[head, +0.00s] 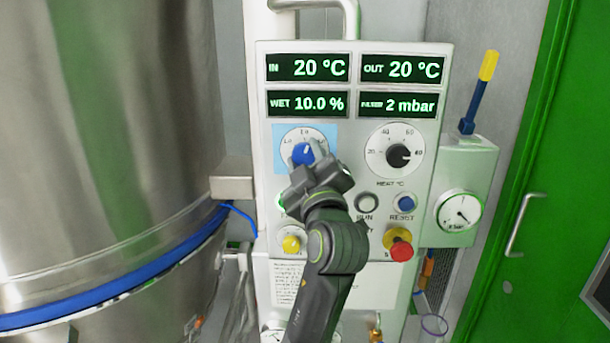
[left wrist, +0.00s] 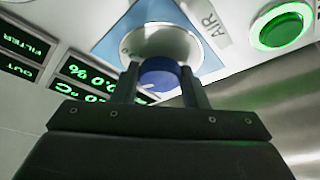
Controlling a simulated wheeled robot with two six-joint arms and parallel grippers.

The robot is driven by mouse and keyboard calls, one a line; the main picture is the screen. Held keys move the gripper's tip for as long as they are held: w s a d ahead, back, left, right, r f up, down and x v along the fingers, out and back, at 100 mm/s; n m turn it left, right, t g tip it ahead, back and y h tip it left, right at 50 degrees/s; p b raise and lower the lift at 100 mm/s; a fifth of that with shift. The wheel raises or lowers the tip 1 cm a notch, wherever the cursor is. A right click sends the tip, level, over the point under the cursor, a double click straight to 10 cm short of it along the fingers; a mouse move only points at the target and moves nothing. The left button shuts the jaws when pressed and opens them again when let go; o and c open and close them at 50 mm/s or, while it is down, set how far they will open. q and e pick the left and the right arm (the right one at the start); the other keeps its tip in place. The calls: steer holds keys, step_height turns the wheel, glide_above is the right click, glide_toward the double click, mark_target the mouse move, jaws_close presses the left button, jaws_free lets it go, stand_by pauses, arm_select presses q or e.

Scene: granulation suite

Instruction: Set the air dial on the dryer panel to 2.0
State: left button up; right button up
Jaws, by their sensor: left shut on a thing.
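The dryer panel (head: 350,120) is a pale box with four green-lit displays in the head view. The air dial (head: 303,153) is a blue knob on a white scale over a light blue square, at the panel's left. In the left wrist view the blue knob (left wrist: 159,75) sits between my two fingers, with the word AIR beside its scale. My left gripper (head: 308,163) is shut on this knob. The gripper hides the lower part of the scale in the head view, and I cannot read the exact setting. My right gripper is not in view.
To the right of the air dial is a black heat dial (head: 398,155). Below are a RUN button (head: 367,203), a blue RESET button (head: 405,202), a yellow knob (head: 291,244) and a red stop button (head: 400,249). A steel vessel (head: 100,130) stands left.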

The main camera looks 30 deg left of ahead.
arm_select(q)
steer(key=shift+r+n+g+b, duration=0.1)
steer(key=shift+n+g+b, duration=0.7)
steer(key=shift+n, duration=1.5)
steer(key=o, duration=1)
steer(key=shift+w, duration=0.1)
steer(key=shift+c, duration=0.2)
steer(key=shift+d, duration=0.1)
